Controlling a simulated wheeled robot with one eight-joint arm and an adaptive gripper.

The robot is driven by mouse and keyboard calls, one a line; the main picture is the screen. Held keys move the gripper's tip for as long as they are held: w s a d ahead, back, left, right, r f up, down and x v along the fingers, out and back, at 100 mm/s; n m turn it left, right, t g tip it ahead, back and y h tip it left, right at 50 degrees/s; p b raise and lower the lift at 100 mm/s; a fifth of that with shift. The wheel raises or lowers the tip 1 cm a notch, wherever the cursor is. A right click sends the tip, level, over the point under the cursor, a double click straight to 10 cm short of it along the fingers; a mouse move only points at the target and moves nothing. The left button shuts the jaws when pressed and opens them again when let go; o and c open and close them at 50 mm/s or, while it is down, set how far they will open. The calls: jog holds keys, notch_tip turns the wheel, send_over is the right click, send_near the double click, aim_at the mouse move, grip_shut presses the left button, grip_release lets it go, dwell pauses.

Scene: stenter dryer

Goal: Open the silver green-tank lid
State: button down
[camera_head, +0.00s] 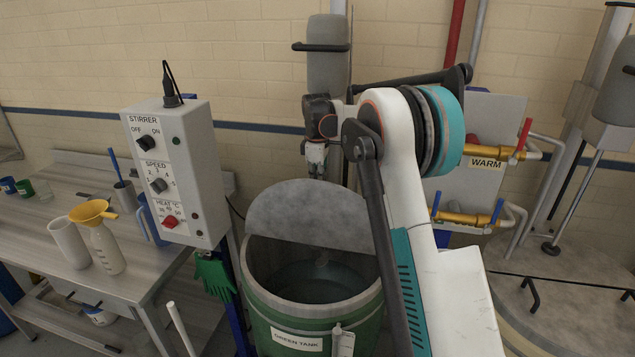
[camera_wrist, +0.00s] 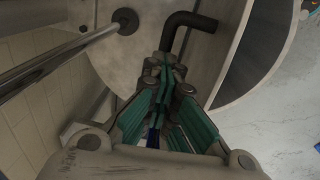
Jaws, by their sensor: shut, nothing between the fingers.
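The green tank (camera_head: 283,325) stands at the lower middle of the head view, with its label on the front. Its silver lid (camera_head: 310,212) is tilted up, and the near part of the mouth is open, showing dark liquid inside. My gripper (camera_head: 317,168) is just behind the lid's upper edge. In the wrist view my gripper (camera_wrist: 164,72) has its fingers together and empty. A dark bent handle (camera_wrist: 185,22) is just beyond the fingertips on a grey plate, apparently the lid. I cannot tell whether the fingers touch it. The lid hides the handle in the head view.
A stirrer control box (camera_head: 178,170) stands left of the tank. A table (camera_head: 60,235) with a yellow funnel (camera_head: 93,211) and bottles is farther left. A metal shaft (camera_wrist: 62,55) runs close to the gripper in the wrist view.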

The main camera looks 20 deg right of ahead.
jog(key=c, duration=2.3)
grip_release()
jog(key=shift+s+d+f, duration=0.1)
jog(key=shift+s+f, duration=0.1)
jog(key=shift+f, duration=0.35)
jog(key=shift+s+d+f, duration=0.1)
jog(key=shift+s+f, duration=0.05)
jog(key=shift+f, duration=0.4)
jog(key=o, duration=0.6)
jog(key=shift+o, duration=0.2)
jog(key=shift+w, duration=0.65)
notch_tip(320, 180, up, 12)
jog(key=s, duration=0.1)
jog(key=shift+a, duration=0.3)
jog(key=shift+s, duration=0.1)
